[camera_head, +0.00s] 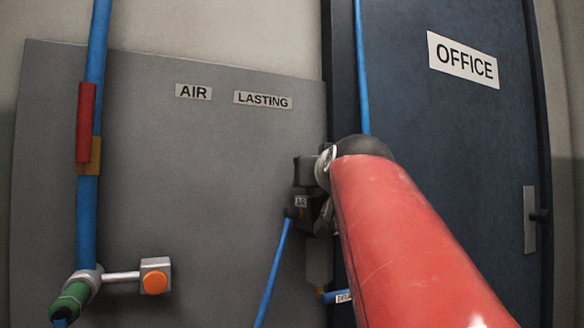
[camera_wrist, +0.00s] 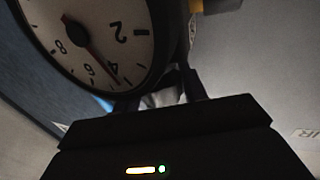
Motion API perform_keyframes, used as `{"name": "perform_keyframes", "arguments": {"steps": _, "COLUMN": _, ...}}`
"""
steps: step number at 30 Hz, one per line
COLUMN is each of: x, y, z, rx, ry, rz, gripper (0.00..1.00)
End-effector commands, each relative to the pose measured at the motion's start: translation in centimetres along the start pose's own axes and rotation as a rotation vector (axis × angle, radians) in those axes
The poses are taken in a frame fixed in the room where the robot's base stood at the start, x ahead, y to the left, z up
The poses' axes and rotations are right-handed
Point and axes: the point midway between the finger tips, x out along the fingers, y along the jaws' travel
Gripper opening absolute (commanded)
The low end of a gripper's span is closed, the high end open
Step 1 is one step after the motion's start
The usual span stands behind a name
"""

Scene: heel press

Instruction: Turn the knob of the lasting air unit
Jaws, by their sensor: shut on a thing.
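A round gauge (camera_wrist: 95,45) with a white dial and a red needle fills the upper left of the wrist view. My gripper (camera_wrist: 160,98) is right beside the gauge, its two dark fingers shut on the unit's knob. The knob itself is mostly hidden by the fingers and the gauge. In the head view my arm covers most of the gripper.
The grey panel (camera_head: 180,170) carries "AIR" and "LASTING" labels. At left is a blue pipe (camera_head: 90,215) with a red piece (camera_head: 86,120) and an orange button (camera_head: 154,283). A thin blue hose (camera_head: 272,275) runs below the unit. A dark office door (camera_head: 450,130) stands at right.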

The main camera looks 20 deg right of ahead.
Motion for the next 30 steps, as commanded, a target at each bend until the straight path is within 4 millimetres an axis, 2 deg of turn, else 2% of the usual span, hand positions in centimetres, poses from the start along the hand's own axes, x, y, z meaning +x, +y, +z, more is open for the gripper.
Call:
{"name": "perform_keyframes", "arguments": {"steps": 9, "x": -0.02, "y": 0.01, "z": -0.08, "rx": -0.001, "ry": 0.0, "rz": 0.077, "gripper": 0.2}}
{"name": "perform_keyframes", "arguments": {"steps": 22, "x": 0.01, "y": -0.02, "z": 0.04, "rx": 0.002, "ry": -0.001, "rz": 0.083, "gripper": 0.2}}
{"name": "perform_keyframes", "arguments": {"steps": 23, "x": 0.01, "y": -0.02, "z": 0.04, "rx": 0.002, "ry": -0.001, "rz": 0.083, "gripper": 0.45}}
{"name": "perform_keyframes", "arguments": {"steps": 27, "x": 0.01, "y": -0.01, "z": 0.04, "rx": 0.001, "ry": -0.002, "rz": 0.083, "gripper": 0.63}}
{"name": "perform_keyframes", "arguments": {"steps": 30, "x": 0.01, "y": 0.0, "z": 0.04, "rx": 0.001, "ry": -0.002, "rz": 0.083, "gripper": 0.64}}
